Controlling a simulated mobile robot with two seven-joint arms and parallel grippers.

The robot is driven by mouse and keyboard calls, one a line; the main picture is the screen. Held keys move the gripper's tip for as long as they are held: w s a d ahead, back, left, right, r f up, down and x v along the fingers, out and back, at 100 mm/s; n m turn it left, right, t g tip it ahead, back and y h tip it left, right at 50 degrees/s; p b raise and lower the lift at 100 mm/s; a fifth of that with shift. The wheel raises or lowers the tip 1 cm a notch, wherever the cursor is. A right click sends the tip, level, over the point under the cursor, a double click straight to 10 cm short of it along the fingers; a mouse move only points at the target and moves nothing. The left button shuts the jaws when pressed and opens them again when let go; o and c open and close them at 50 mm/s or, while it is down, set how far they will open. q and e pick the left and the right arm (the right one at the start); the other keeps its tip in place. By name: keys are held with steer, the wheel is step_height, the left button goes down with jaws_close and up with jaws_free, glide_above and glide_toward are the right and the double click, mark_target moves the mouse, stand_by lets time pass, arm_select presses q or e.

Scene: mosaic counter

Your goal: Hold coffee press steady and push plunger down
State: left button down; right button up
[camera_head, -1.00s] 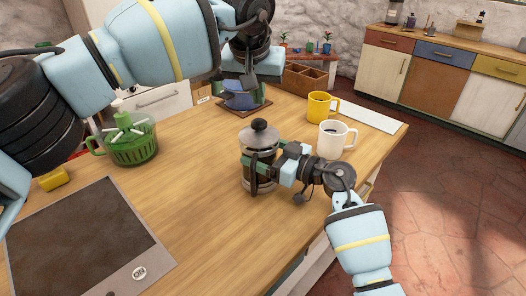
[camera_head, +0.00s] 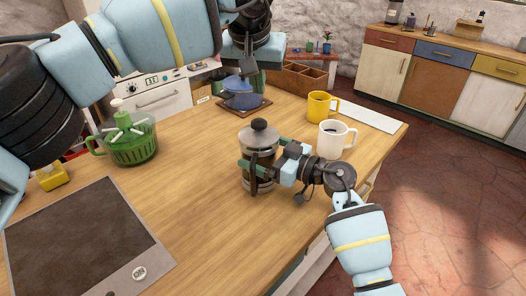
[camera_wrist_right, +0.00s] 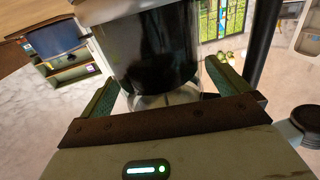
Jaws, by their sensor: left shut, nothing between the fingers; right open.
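The coffee press (camera_head: 258,148) stands upright on the wooden counter, a glass body with a metal lid and frame. Its black plunger knob (camera_head: 259,124) sits close above the lid. My right gripper (camera_head: 249,163) is open, its green-padded fingers on either side of the press body. In the right wrist view the dark glass body (camera_wrist_right: 155,50) lies between the two fingers (camera_wrist_right: 160,90); I cannot tell whether they touch it. My left gripper (camera_head: 246,68) is shut and empty, up behind the press and above the blue pot, partly cut by its own wrist.
A white mug (camera_head: 334,141) and a yellow mug (camera_head: 320,106) stand right of the press. The blue pot (camera_head: 241,97) is behind it on a trivet. The counter left of the press is clear.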

steer(key=v, duration=1.2)
steer(key=shift+f, duration=0.1)
